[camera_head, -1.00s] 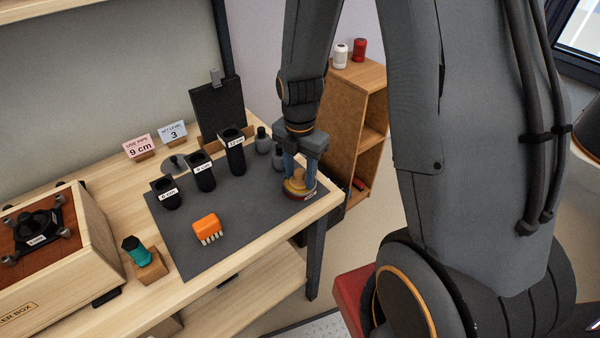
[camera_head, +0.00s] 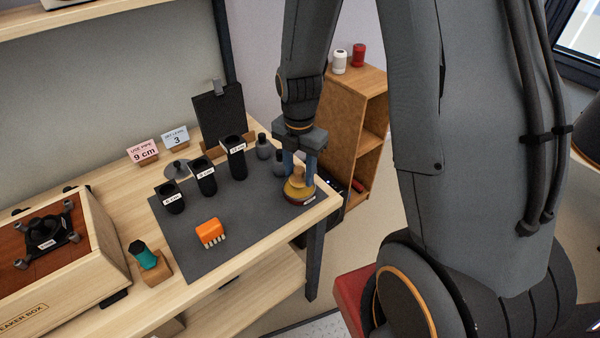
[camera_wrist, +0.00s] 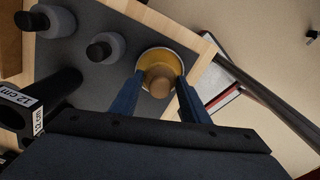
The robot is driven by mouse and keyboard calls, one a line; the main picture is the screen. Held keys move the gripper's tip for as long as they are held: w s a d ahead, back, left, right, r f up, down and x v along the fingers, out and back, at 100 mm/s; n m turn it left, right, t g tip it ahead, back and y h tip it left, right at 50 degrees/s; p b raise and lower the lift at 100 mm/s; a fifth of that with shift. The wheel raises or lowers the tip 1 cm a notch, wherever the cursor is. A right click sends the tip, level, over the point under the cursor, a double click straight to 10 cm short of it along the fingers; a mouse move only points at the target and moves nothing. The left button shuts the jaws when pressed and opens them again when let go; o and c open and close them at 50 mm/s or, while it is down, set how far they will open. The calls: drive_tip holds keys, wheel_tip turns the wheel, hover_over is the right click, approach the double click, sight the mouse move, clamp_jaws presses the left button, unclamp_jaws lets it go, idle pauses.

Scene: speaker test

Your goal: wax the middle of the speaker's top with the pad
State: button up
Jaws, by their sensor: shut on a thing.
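The pad (camera_head: 299,192) is round, with a yellow top, a dark red lower edge and a tan knob. It is at the right corner of the dark mat (camera_head: 200,245). My gripper (camera_head: 299,176) points down and is shut on the pad's knob; the wrist view shows the blue fingers (camera_wrist: 158,97) on both sides of the pad (camera_wrist: 160,58). I cannot tell whether the pad touches the mat. The speaker (camera_head: 75,262) is a light wooden box at the far left, with a reddish-brown top (camera_head: 22,248) and a black bracket-like part (camera_head: 46,228) on it. Its left part is cut off.
Black pipes (camera_head: 203,178) stand at the mat's back, with grey bottles (camera_head: 263,147) beside my gripper. An orange brush (camera_head: 210,233) lies mid-mat. A teal-handled tool (camera_head: 143,254) stands on a wooden block between mat and speaker. A shelf (camera_head: 355,120) stands right of the table.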

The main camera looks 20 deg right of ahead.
sight(300, 169)
drive_tip(key=shift+r+p, duration=1.5)
drive_tip(key=shift+r, duration=0.5)
drive_tip(key=shift+s, duration=0.1)
